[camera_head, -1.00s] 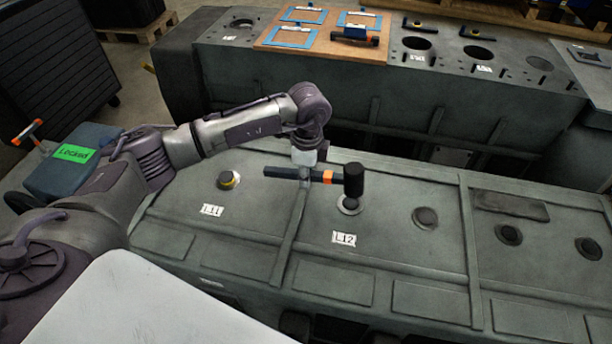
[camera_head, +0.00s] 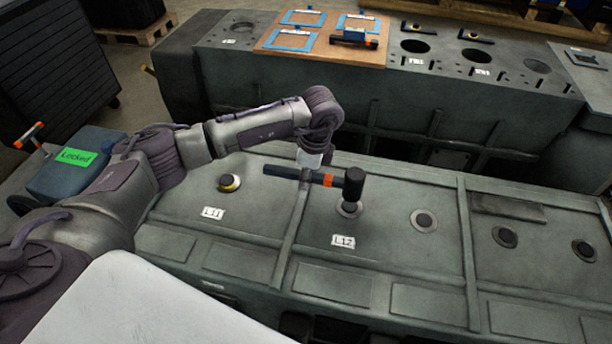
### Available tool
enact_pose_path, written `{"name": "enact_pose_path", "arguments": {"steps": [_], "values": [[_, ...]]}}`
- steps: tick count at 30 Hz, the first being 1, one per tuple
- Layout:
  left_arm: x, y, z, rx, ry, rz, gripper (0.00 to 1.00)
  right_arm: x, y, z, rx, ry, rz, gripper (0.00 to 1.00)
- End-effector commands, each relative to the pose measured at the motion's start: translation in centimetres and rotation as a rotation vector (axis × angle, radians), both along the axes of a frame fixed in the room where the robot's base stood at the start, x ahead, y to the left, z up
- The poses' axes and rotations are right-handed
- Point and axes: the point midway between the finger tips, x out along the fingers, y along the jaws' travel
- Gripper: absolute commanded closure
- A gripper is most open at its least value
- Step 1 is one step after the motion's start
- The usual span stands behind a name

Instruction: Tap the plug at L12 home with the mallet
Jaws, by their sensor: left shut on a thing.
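The mallet (camera_head: 352,184) has a black head, an orange band and a dark handle. My left gripper (camera_head: 306,177) is shut on its handle, and the mallet lies level above the engine's side. The mallet head is right over the plug at L12 (camera_head: 349,209), above the L12 label (camera_head: 343,242). The head hides most of the plug; a pale ring shows below it. I cannot tell if head and plug touch. My right gripper is not in view.
The plug at L11 (camera_head: 229,183) shows a yellow edge. Other dark plugs (camera_head: 424,220) sit to the right. Behind stands a grey block with a wooden board (camera_head: 273,45) on it. A blue box with a green "Locked" label (camera_head: 76,157) is at left.

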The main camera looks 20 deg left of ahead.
Motion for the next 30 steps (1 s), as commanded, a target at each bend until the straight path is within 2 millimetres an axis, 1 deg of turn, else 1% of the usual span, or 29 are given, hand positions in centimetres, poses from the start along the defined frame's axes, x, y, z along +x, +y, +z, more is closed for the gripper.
{"name": "enact_pose_path", "arguments": {"steps": [1,6,8,9,14,17,20,30], "values": [[0.0,0.0,-1.4,0.0,0.001,0.0,1.0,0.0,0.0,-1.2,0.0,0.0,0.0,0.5],[-0.1,0.0,-5.9,0.0,0.002,0.001,1.0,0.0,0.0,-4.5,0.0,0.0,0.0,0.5],[0.0,0.0,-6.9,-0.001,0.001,0.0,1.0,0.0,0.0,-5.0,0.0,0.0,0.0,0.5],[0.0,0.0,-5.8,-0.002,-0.001,0.0,1.0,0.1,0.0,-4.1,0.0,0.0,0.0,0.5],[-0.1,-0.1,-5.7,-0.001,0.001,-0.001,1.0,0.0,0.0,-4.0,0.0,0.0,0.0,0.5],[0.0,-0.1,-5.2,-0.001,0.001,-0.001,1.0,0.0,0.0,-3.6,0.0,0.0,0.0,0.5],[0.0,-0.1,-4.0,-0.002,0.0,0.0,1.0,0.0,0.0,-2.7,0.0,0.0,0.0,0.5],[0.0,0.0,1.0,-0.001,-0.001,0.0,1.0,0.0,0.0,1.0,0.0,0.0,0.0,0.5]]}}
